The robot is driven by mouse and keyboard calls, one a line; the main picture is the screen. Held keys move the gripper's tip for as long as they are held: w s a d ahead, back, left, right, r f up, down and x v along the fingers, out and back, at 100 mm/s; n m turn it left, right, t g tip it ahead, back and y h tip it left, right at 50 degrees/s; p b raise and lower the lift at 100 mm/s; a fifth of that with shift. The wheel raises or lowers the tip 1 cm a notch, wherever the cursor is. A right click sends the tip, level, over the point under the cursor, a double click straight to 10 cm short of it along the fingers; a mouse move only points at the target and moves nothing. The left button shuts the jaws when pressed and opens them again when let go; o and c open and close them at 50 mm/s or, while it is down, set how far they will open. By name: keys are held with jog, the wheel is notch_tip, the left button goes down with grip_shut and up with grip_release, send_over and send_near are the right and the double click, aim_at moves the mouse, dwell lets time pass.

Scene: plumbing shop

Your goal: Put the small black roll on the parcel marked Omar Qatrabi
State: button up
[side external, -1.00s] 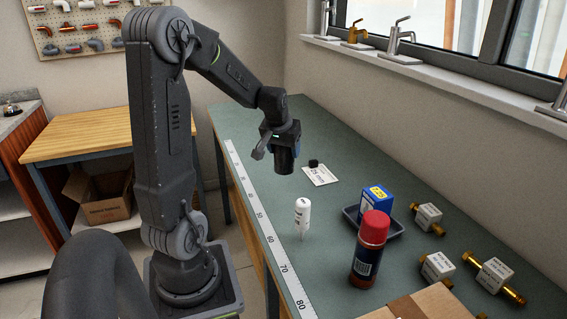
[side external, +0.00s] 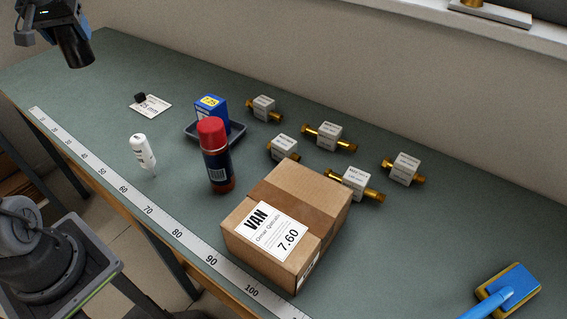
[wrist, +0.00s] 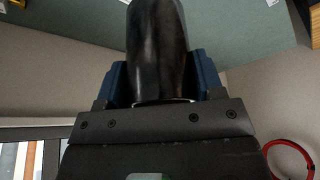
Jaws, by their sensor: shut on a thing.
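My gripper (side external: 58,28) is at the top left of the side view, raised above the far left end of the bench. It is shut on the small black roll (side external: 77,51), a dark cylinder that hangs below the jaws. In the wrist view the roll (wrist: 158,50) stands between the blue fingers (wrist: 160,80). The parcel (side external: 325,210) is a brown taped box near the bench's front edge, well to the right of my gripper. Its white label reads VAN, Omar Qatrabi, 7.60. Its visible top is bare.
A small black piece (side external: 140,97) lies on a card (side external: 155,108). Several tagged brass fittings (side external: 328,133) lie behind. A blue-yellow brush (side external: 508,290) lies right.

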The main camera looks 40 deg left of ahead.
jog(key=w+d+r+m+t+h, duration=0.1)
jog(key=w+d+m, duration=0.2)
jog(key=d, duration=0.3)
jog(key=w+d+r+m+h, duration=0.1)
jog(key=w+d+m, duration=0.1)
jog(key=w+d, duration=0.25)
jog(key=m+g+h, duration=0.1)
jog(key=m+h, duration=0.4)
jog(key=m, duration=0.8)
send_over(290, 207)
notch_tip(290, 207, down, 12)
jog(key=shift+w+f, duration=0.1)
jog(key=shift+f, duration=2.1)
jog(key=shift+f, duration=0.1)
